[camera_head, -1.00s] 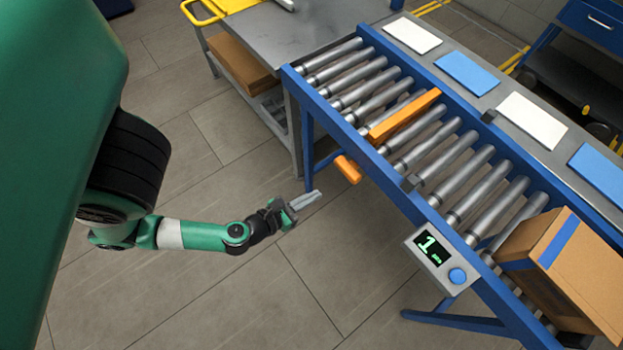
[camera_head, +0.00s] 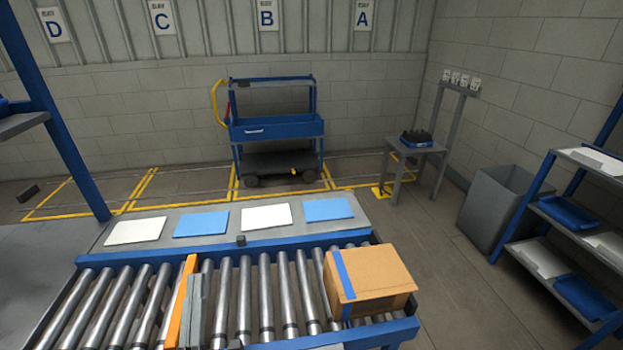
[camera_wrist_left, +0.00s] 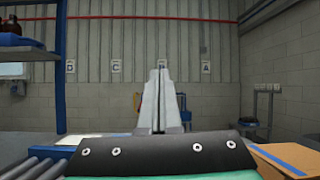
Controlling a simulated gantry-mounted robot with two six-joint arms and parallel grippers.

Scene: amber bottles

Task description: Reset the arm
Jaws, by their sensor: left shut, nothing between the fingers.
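My left gripper (camera_head: 195,280) shows at the bottom of the head view as grey fingers in front of the roller conveyor, beside the orange bar. In the left wrist view my left gripper (camera_wrist_left: 160,72) has its fingers together, pointing toward the far wall, with nothing held. My right gripper is in neither view.
The roller conveyor (camera_head: 245,300) carries a cardboard box (camera_head: 375,275) at its right and an orange bar (camera_head: 178,305). White and blue pads lie behind it. A blue cart (camera_head: 275,130) stands by the wall, a grey bin (camera_head: 497,205) and shelves at right.

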